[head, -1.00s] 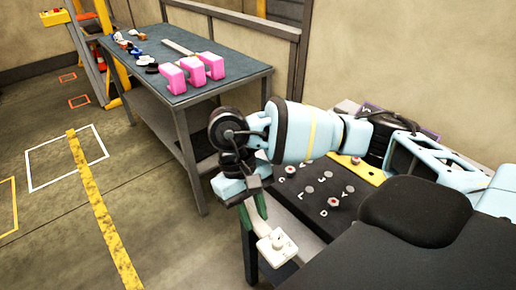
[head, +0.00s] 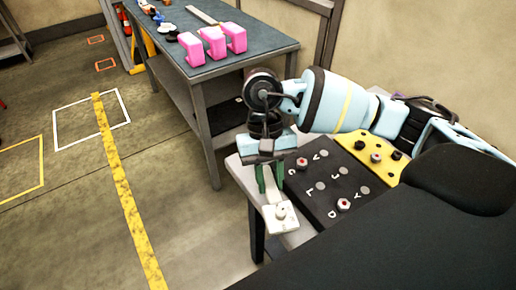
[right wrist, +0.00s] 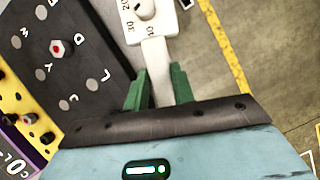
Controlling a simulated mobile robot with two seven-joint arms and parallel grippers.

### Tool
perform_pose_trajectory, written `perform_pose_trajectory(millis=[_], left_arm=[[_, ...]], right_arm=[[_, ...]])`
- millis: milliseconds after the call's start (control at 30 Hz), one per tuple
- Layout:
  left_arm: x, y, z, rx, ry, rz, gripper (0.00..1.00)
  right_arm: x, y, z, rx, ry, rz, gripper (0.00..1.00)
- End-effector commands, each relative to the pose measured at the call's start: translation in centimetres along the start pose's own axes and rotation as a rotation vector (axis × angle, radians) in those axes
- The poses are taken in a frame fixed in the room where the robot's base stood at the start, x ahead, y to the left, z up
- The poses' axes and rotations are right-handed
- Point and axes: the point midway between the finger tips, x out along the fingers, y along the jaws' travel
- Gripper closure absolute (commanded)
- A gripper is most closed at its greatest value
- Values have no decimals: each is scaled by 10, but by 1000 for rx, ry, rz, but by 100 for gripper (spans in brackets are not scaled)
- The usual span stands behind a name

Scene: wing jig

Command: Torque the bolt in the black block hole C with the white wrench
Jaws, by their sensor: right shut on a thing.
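The white wrench (head: 281,214) is in my right gripper (head: 268,180), whose green fingers are shut on its handle. Its square white end hangs beyond the left edge of the black block (head: 318,205), apart from the bolts. In the right wrist view the wrench (right wrist: 156,55) runs up between the fingers (right wrist: 158,92) to a dial with numbers. The bolt at hole C (head: 302,163) shows in the head view, just right of the gripper. Hole C is hidden in the right wrist view. My left gripper is not in view.
Another bolt with a red centre (head: 343,204) stands at hole D. A yellow block (head: 366,167) with bolts adjoins the black block. A blue-topped table (head: 250,48) behind carries pink blocks (head: 214,42) and small parts. Floor to the left is open.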

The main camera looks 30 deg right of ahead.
Motion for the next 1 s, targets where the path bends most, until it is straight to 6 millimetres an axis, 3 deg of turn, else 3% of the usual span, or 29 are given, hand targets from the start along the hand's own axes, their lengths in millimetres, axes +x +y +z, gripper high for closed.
perform_pose_trajectory(millis=[400, 600, 800, 1000], left_arm=[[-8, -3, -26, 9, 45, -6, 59], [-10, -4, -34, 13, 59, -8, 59], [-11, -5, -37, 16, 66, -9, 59], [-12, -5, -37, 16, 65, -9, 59]], right_arm=[[-32, -19, -14, 828, 3, -354, 100], [-46, -20, -22, 1154, 3, -489, 100], [-54, -18, -27, 1334, 3, -561, 100], [-55, -18, -29, 1378, 1, -577, 100]])
